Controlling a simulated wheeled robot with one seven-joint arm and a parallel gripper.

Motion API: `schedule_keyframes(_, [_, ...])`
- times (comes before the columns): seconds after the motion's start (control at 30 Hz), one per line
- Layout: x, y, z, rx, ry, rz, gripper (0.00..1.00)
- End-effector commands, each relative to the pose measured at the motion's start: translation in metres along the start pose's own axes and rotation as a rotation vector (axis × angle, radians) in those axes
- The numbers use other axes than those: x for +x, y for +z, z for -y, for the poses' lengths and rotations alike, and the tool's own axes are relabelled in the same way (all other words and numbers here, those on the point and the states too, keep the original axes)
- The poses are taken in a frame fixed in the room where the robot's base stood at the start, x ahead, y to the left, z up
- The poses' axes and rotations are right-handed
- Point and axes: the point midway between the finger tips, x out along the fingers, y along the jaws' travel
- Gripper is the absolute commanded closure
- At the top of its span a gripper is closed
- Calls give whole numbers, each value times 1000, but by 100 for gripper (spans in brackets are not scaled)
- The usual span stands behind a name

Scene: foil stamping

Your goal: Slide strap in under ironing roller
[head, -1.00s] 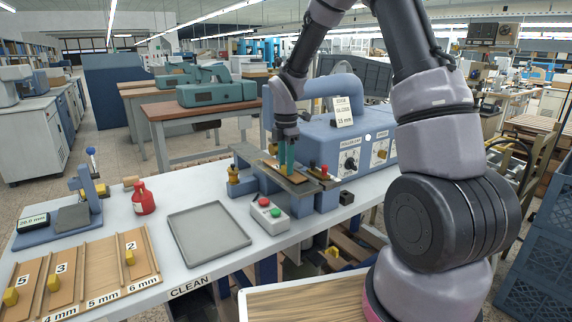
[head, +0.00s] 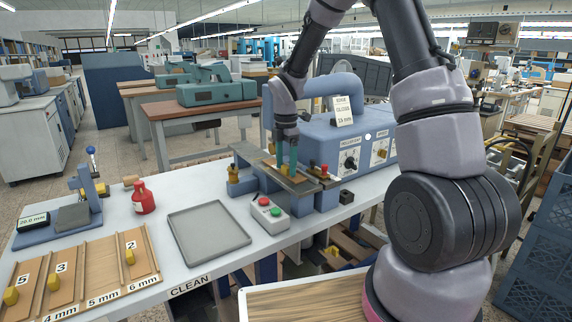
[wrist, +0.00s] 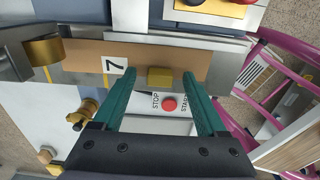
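The tan strap (wrist: 190,62) lies flat along the metal bed (wrist: 228,68) of the blue edge machine (head: 330,138). It carries a white "7" label (wrist: 115,65) and a yellow block (wrist: 159,77). My gripper (wrist: 160,80) is open, with one green finger on each side of the yellow block and a gap to it on both sides. In the head view my gripper (head: 286,168) is low over the bed. A brass cylinder (wrist: 42,52) stands at the strap's left end in the wrist view.
A stop/start box (head: 269,215) with red and green buttons stands in front of the machine. An empty grey tray (head: 208,269) lies to its left. A rack of numbered straps (head: 88,262), a red bottle (head: 143,198) and a gauge (head: 72,215) are farther left.

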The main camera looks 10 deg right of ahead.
Motion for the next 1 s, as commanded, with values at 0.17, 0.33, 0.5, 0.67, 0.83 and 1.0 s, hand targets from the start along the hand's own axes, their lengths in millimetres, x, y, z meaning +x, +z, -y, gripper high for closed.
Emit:
schedule_keyframes(0.17, [0,0,0,0,0,0,26])
schedule_keyframes(0.33, [-6,0,-1,0,2,1,26])
schedule_keyframes(0.5, [-35,0,-1,1,5,1,26])
schedule_keyframes(0.67, [-68,0,-1,2,5,1,26])
schedule_keyframes(0.83, [-95,0,0,1,2,1,26])
schedule_keyframes(1.0, [-107,0,0,0,2,1,26])
